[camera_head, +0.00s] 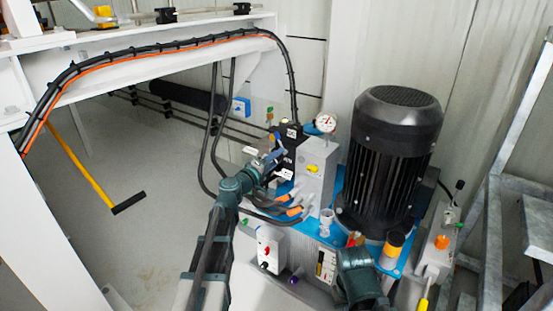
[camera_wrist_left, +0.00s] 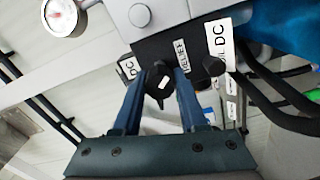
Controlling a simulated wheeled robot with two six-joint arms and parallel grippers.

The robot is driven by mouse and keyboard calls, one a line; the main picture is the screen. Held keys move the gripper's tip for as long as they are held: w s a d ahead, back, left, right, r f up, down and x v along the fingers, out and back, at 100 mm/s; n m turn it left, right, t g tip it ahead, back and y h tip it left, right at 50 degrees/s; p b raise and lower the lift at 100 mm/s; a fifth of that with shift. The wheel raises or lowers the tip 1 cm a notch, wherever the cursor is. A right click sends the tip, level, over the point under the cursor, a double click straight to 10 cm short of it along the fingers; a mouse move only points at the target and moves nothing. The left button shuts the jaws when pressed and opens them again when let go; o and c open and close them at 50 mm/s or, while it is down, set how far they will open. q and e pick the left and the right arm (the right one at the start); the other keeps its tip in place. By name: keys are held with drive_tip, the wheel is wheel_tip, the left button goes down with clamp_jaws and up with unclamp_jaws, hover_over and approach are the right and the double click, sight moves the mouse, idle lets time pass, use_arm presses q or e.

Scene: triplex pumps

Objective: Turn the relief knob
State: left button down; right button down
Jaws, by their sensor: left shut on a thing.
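The black relief knob (camera_wrist_left: 159,82) shows in the left wrist view, on the black valve block below a white label reading RELIEF (camera_wrist_left: 181,57). My left gripper (camera_wrist_left: 159,92) has its blue fingers on either side of the knob and is shut on it. In the head view, my left gripper (camera_head: 277,160) reaches the black block (camera_head: 288,145) on the left of the grey manifold; the knob is hard to make out there. A teal joint of my right arm shows low in the head view, but its gripper does not.
A pressure gauge (camera_head: 326,122) stands above the manifold. A big black motor (camera_head: 394,150) stands to the right on the blue plate. Black hoses (camera_head: 205,150) hang left of the block, with orange-marked hoses below. Open floor (camera_head: 150,215) lies further left.

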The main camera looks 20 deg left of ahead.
idle(0.3)
use_arm(q)
drive_tip(key=shift+c, duration=2.2)
unclamp_jaws()
drive_tip(key=shift+s, duration=0.15)
drive_tip(key=v, duration=1.3)
drive_tip(key=shift+s+a, duration=0.15)
drive_tip(key=shift+s, duration=0.15)
